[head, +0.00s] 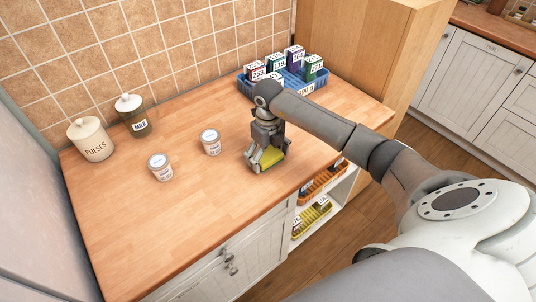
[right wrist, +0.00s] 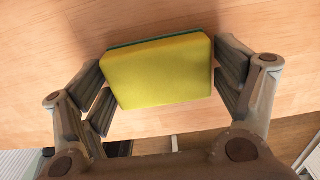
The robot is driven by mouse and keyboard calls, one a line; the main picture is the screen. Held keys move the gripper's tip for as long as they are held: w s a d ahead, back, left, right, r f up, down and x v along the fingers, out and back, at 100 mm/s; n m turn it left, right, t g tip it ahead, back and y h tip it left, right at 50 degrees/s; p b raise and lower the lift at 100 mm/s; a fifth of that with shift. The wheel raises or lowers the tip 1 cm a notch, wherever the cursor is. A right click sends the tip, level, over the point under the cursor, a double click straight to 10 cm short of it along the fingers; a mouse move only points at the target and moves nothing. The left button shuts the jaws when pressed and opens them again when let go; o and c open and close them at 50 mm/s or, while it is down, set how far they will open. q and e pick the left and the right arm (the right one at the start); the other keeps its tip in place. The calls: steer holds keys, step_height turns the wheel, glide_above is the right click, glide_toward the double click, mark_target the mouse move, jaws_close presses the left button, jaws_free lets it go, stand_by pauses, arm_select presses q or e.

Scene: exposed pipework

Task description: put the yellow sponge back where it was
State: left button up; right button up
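The yellow sponge (head: 270,158) is at the right part of the wooden counter, under my right gripper (head: 266,160). In the right wrist view the sponge (right wrist: 158,72) shows its broad yellow face and a thin green layer along its far edge. The finger pads of my right gripper (right wrist: 163,82) are against its left and right sides, and it fills the space between them. I cannot tell whether the sponge touches the counter or is just above it. My left gripper is not in view.
Two small white-labelled tins (head: 160,167) (head: 211,142) stand left of the gripper. A pulses jar (head: 90,139) and a milk jar (head: 132,115) stand by the tiled wall. A blue basket (head: 292,91) of numbered boxes is behind. Orange (head: 319,188) and yellow (head: 311,219) baskets sit on shelves below. The front-left counter is clear.

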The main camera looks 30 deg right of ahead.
mark_target(268, 154)
steer(key=shift+o, duration=0.4)
steer(key=shift+r, duration=0.15)
steer(key=shift+r, duration=0.2)
step_height(268, 154, up, 12)
steer(key=b, duration=0.3)
steer(key=shift+f, duration=0.15)
